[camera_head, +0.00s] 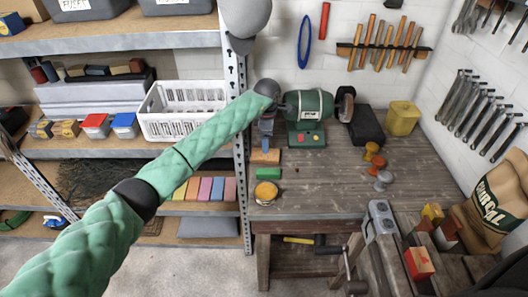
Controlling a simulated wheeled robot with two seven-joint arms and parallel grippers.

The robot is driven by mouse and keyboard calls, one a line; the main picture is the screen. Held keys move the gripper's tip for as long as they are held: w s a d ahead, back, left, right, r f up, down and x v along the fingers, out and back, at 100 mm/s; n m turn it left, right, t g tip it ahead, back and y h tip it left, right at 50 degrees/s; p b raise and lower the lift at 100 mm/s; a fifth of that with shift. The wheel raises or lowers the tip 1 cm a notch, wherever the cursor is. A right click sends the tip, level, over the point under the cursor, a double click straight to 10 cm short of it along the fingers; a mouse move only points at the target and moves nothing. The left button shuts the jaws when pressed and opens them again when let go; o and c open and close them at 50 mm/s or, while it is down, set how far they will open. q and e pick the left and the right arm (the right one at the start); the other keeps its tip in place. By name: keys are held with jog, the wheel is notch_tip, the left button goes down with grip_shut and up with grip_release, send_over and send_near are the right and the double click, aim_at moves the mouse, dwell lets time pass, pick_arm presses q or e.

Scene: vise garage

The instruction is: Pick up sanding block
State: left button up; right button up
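No block is clearly marked as the sanding block. A tan-orange block (265,157) lies at the left back of the wooden workbench (325,185), and a small green block (268,173) lies just in front of it. Red and yellow blocks (419,263) also sit at the right front. My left arm, in green padding, reaches across from the lower left. My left gripper (266,143) points down just above the tan-orange block; I cannot tell whether it touches it, or whether its fingers are open. My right gripper is not in view.
A green bench grinder (310,107), black case (366,127) and yellow can (402,118) stand at the back. A round tin (266,193) is at the left front, orange and grey knobs (377,161) at the right. A metal shelf post (240,150) rises left. The bench middle is clear.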

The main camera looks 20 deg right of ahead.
aim_at(265, 156)
pick_arm(q)
notch_tip(265, 156, down, 7)
jog(key=shift+r+b, duration=0.1)
jog(key=shift+b, duration=0.45)
jog(key=shift+f, duration=0.45)
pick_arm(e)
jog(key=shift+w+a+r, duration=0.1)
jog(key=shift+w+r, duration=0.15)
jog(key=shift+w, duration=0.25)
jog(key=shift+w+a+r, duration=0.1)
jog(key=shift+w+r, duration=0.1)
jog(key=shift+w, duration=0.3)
pick_arm(q)
jog(key=shift+c, duration=0.2)
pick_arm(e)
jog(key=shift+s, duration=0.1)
pick_arm(q)
jog(key=c, duration=1)
jog(key=shift+c, duration=0.2)
